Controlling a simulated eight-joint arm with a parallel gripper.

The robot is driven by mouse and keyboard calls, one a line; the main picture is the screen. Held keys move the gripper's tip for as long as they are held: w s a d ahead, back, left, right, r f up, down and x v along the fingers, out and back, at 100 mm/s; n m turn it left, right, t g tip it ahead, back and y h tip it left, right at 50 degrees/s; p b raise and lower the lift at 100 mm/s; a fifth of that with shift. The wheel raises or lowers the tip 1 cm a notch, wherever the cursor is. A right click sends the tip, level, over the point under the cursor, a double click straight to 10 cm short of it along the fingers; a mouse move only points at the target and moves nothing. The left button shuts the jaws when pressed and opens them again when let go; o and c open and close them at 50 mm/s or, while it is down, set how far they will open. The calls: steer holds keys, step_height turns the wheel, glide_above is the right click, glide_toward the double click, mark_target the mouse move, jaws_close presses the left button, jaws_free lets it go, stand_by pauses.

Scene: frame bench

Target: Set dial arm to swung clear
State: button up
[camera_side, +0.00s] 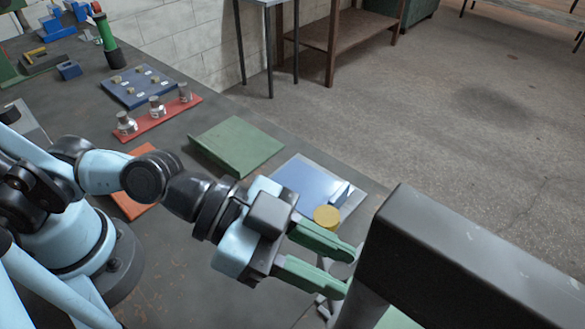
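My gripper (346,271) is at the lower middle, its two green fingers spread apart with nothing visible between them. The fingers point right, and their tips come close to a large dark block in the foreground. A small grey metal part (323,305) shows partly below the lower finger. I cannot tell which piece is the dial arm; part of that area is hidden by my gripper and the dark block.
The dark block (470,265) on a pale post fills the lower right. On the bench are a green plate (237,145), a red strip with several metal weights (158,119), a blue board (138,86) and an orange plate (130,203). Open floor lies beyond the bench's right edge.

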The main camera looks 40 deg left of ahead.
steer(key=shift+v, duration=2.75)
steer(key=shift+o, duration=0.5)
steer(key=shift+o, duration=0.9)
steer(key=shift+r, duration=0.1)
steer(key=w+d+r+m+g+y, duration=0.1)
steer(key=r+m, duration=0.1)
steer(key=m, duration=0.1)
steer(key=d+r+m+g+y, duration=0.1)
steer(key=d+m+g, duration=0.1)
steer(key=m, duration=0.1)
steer(key=w+d+r+m+g+y, duration=0.1)
steer(key=d+r+m+y, duration=0.1)
steer(key=m, duration=0.1)
steer(key=shift+w+d+r+g, duration=0.1)
steer(key=shift+w+r+g, duration=0.2)
steer(key=shift+g, duration=0.1)
steer(key=w+r+m+g+y, duration=0.45)
steer(key=m+y, duration=0.35)
steer(key=m, duration=0.3)
steer(key=shift+g, duration=0.35)
steer(key=x, duration=0.8)
steer(key=w+x, duration=0.1)
steer(key=x, duration=0.3)
steer(key=shift+s+d+f, duration=0.1)
steer(key=shift+d+f, duration=0.05)
steer(key=shift+f, duration=0.1)
